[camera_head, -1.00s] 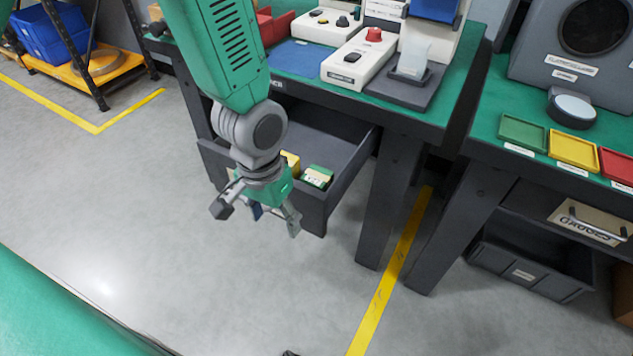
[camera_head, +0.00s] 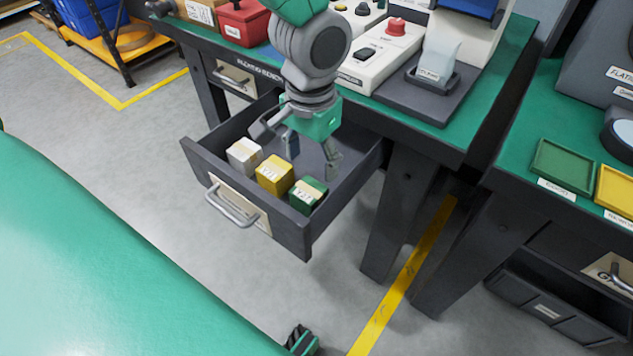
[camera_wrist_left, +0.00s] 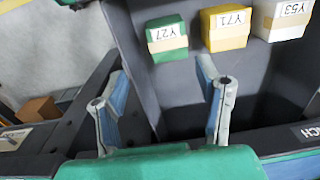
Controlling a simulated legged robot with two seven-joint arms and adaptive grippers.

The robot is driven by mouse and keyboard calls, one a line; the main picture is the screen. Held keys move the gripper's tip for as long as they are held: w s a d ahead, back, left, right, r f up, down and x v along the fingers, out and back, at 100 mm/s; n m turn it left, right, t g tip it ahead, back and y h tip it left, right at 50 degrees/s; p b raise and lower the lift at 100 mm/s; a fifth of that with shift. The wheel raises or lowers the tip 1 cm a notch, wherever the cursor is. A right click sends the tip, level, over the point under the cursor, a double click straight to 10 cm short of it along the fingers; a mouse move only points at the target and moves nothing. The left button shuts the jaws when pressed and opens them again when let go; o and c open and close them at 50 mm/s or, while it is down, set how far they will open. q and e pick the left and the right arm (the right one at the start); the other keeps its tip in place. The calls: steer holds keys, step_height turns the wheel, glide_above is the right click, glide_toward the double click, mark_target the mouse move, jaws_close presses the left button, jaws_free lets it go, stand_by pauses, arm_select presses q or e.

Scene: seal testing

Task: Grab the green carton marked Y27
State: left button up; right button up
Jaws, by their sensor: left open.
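The green carton (camera_head: 308,195) with a pale label stands in an open drawer, at the right end of a row of cartons. In the left wrist view the green carton (camera_wrist_left: 167,38) is at the top, and its label reads Y27. My left gripper (camera_head: 298,150) is above the drawer, just behind the row, fingers pointing down. It is open and empty. In the left wrist view its spread fingers (camera_wrist_left: 160,92) are below the green carton, apart from it. My right gripper does not show.
A yellow carton (camera_head: 274,174) marked Y71 and a white carton (camera_head: 244,154) marked Y53 stand beside the green one. The drawer front (camera_head: 250,207) and side walls close in the row. The bench top (camera_head: 440,135) overhangs the back of the drawer.

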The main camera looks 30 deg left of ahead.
mark_target(310, 189)
arm_select(q)
steer(key=f, duration=0.2)
steer(key=a+f+b, duration=0.1)
steer(key=f, duration=0.2)
steer(key=shift+w+f, duration=0.15)
steer(key=shift+f, duration=0.05)
steer(key=shift+a+f+b, duration=0.35)
steer(key=shift+a, duration=0.1)
steer(key=shift+f, duration=0.35)
steer(key=f+b, duration=0.1)
steer(key=f, duration=0.1)
steer(key=d+f+b, duration=0.1)
steer(key=f+b, duration=0.1)
steer(key=shift+w+d+f, duration=0.1)
steer(key=shift+a, duration=0.35)
steer(key=shift+c, duration=1.2)
steer(key=c, duration=0.9)
steer(key=shift+o, duration=0.2)
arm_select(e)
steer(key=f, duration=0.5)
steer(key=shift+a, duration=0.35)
